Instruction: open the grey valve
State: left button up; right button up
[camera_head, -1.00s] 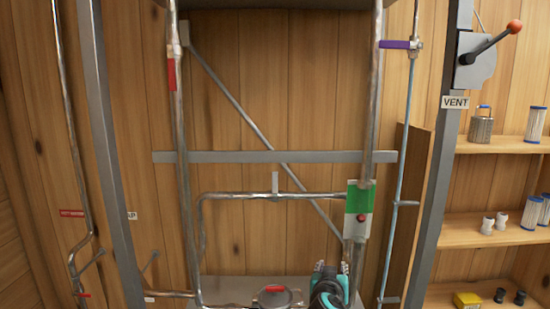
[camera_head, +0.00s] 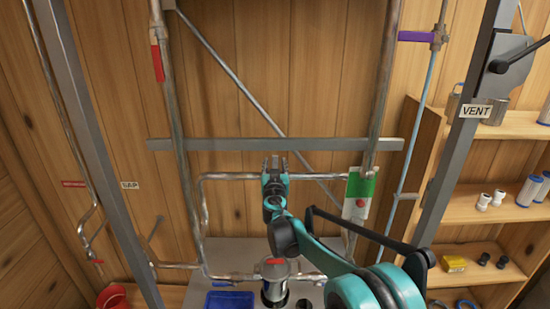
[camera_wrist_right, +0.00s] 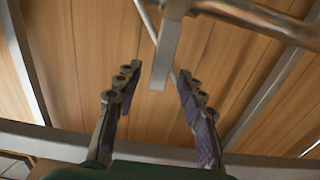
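The grey valve's flat lever (camera_wrist_right: 166,52) hangs from a copper-coloured pipe (camera_wrist_right: 265,18) in the right wrist view. Its lower end shows between my two fingertips, with gaps on both sides. My right gripper (camera_head: 275,162) is open and empty, raised in front of the horizontal pipe in the head view, where it hides the lever. The right wrist view shows its dark, ridged pads (camera_wrist_right: 160,72) spread apart. I cannot tell how deep the lever sits between them. My left gripper is not in view.
A purple-handled valve (camera_head: 415,37) is at upper right and a red-handled one (camera_head: 157,62) at upper left. A green-and-white plate (camera_head: 360,195) is right of my gripper. A grey crossbar (camera_head: 330,144) runs behind. A blue tray (camera_head: 230,301) is below.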

jog(key=w, duration=0.2)
jog(key=shift+w, duration=0.3)
jog(key=shift+s, duration=0.1)
jog(key=shift+r, duration=0.1)
grip_shut()
